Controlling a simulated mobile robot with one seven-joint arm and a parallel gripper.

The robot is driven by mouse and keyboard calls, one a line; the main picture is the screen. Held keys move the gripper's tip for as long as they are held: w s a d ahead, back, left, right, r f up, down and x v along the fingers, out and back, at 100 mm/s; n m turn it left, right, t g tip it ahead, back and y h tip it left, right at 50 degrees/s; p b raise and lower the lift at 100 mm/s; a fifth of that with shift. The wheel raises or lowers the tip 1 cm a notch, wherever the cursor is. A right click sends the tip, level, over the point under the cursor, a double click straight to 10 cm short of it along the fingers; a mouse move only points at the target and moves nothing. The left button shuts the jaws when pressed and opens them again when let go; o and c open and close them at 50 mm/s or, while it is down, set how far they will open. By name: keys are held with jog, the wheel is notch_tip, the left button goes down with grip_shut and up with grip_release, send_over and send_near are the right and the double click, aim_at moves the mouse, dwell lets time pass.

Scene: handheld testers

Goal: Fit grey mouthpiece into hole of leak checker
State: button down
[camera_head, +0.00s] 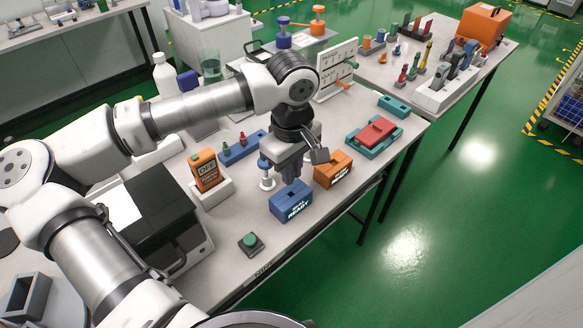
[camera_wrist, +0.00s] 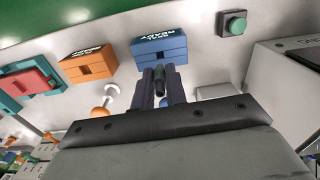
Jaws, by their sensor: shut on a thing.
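A blue box (camera_head: 291,203) with white lettering stands near the table's front edge, with an orange lettered box (camera_head: 334,170) beside it. Both show in the wrist view, the blue one (camera_wrist: 170,48) straight ahead and the orange one (camera_wrist: 82,69) to its left, each with a dark opening. I cannot tell which is the leak checker. My gripper (camera_wrist: 160,76) is shut on a small dark grey piece (camera_wrist: 160,88), apparently the mouthpiece, just behind the blue box. In the head view the gripper (camera_head: 291,172) points down there and the piece is hidden. Contact with the box is unclear.
A green button (camera_head: 250,240) sits front left of the blue box. A white spool-like stand (camera_head: 266,176) is close to my gripper's left. An orange tester (camera_head: 207,170) stands in a white cradle further left. A teal tray (camera_head: 374,138) holds a red block at right.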

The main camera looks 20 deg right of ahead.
aim_at(291, 187)
jog(key=shift+f+b, duration=2.75)
jog(key=shift+b, duration=0.1)
jog(key=c, duration=1.3)
grip_release()
jog(key=shift+r, duration=0.2)
notch_tip(291, 187, up, 14)
jog(key=shift+f, duration=0.2)
